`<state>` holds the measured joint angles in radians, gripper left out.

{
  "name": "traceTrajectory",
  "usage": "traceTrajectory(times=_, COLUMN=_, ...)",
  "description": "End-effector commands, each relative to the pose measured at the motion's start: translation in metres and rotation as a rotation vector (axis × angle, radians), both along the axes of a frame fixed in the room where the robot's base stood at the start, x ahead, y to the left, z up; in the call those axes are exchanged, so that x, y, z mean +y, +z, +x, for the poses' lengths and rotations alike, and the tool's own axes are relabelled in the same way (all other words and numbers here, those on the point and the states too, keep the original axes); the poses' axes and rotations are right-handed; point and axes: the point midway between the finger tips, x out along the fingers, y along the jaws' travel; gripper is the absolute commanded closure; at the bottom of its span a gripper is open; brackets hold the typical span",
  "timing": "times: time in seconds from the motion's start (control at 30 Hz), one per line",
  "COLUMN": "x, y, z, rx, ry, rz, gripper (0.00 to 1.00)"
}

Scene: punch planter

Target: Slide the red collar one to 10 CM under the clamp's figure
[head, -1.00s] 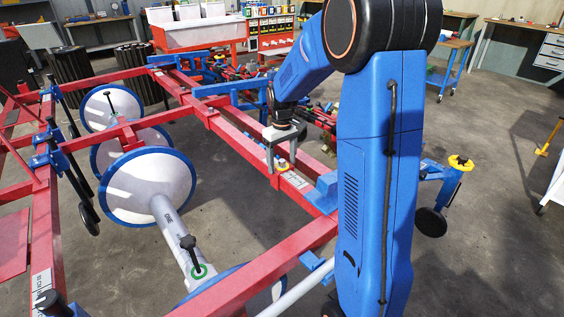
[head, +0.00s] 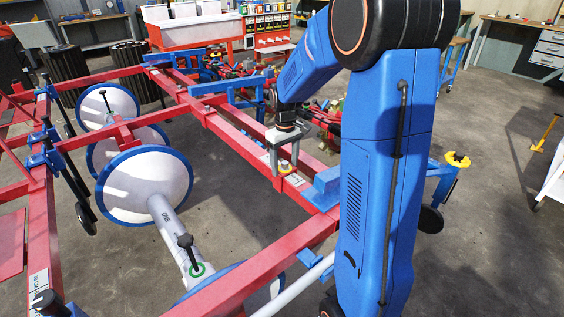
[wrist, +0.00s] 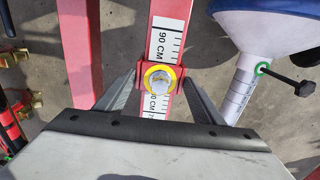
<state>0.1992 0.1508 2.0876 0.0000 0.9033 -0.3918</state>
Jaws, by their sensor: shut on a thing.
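The red collar (wrist: 150,76) sits around a red beam (wrist: 173,8) in the wrist view. It has a yellow ring and a silver knob on top. My gripper (wrist: 157,88) is shut on it, one finger at each side. A white scale (wrist: 164,42) runs along the beam; 90 CM shows just beyond the collar, and another figure nearer me is partly covered. In the head view my gripper (head: 283,168) is low over the right-hand beam. A clamp with a black handle (head: 186,241) and green ring sits on the grey tube marked ONE (head: 166,217). Its figure is unreadable.
Large white discs with blue rims (head: 145,185) stand left of the beam. A blue block (head: 325,187) sits on the beam nearer me. A yellow-topped blue stand (head: 457,160) is at right. Red cross-beams frame the area; open floor lies right.

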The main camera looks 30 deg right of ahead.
Motion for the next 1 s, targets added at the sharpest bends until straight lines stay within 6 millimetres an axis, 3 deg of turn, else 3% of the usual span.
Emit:
traceTrajectory(times=0.13, x=0.0, y=0.0, z=0.0, rx=0.0, ry=0.0, rz=0.0, gripper=0.78)
traceTrajectory(times=0.17, x=0.0, y=0.0, z=0.001, rx=0.0, ry=0.0, rz=0.0, gripper=0.31)
traceTrajectory(times=0.57, x=0.0, y=0.006, z=0.001, rx=-0.001, ry=0.0, rz=-0.001, gripper=0.31)
traceTrajectory(times=0.77, x=0.0, y=0.034, z=0.001, rx=-0.003, ry=0.0, rz=-0.001, gripper=0.31)
traceTrajectory(times=1.0, x=0.0, y=0.082, z=0.001, rx=-0.004, ry=0.0, rz=-0.001, gripper=0.31)
